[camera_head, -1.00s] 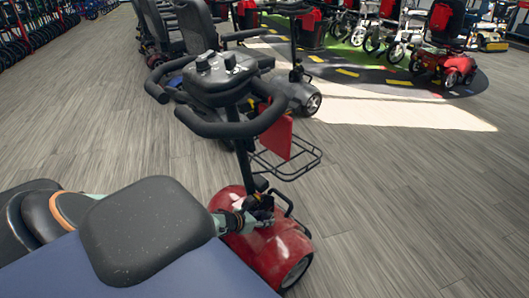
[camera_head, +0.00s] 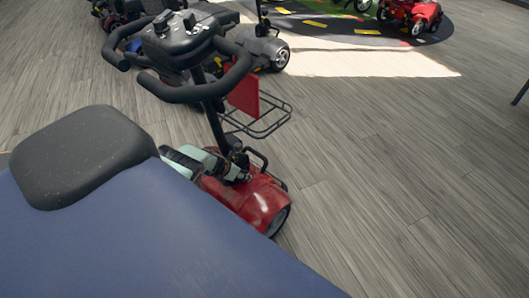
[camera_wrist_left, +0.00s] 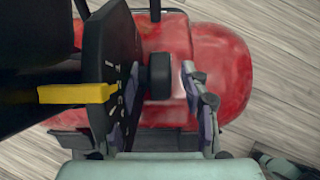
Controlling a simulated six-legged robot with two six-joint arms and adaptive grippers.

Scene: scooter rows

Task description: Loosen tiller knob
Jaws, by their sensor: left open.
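A mobility scooter with a black tiller and handlebars (camera_head: 190,58) and a red front body (camera_head: 258,204) stands in front of me. In the left wrist view, a round black tiller knob (camera_wrist_left: 160,75) sits beside a dark plate with pale markings (camera_wrist_left: 124,68). A yellow lever (camera_wrist_left: 75,94) sticks out left of the plate. My left gripper (camera_head: 240,170) is low at the tiller's foot. In the wrist view it (camera_wrist_left: 158,108) is open, its fingers on either side of the knob, the right finger clearly apart from it. Left finger contact is unclear. My right gripper is not in view.
A wire basket with a red panel (camera_head: 243,92) is fixed to the tiller above my left gripper. A black seat or armrest pad (camera_head: 80,155) and a blue surface (camera_head: 130,235) fill the lower left. Grey wood floor (camera_head: 400,180) is open to the right.

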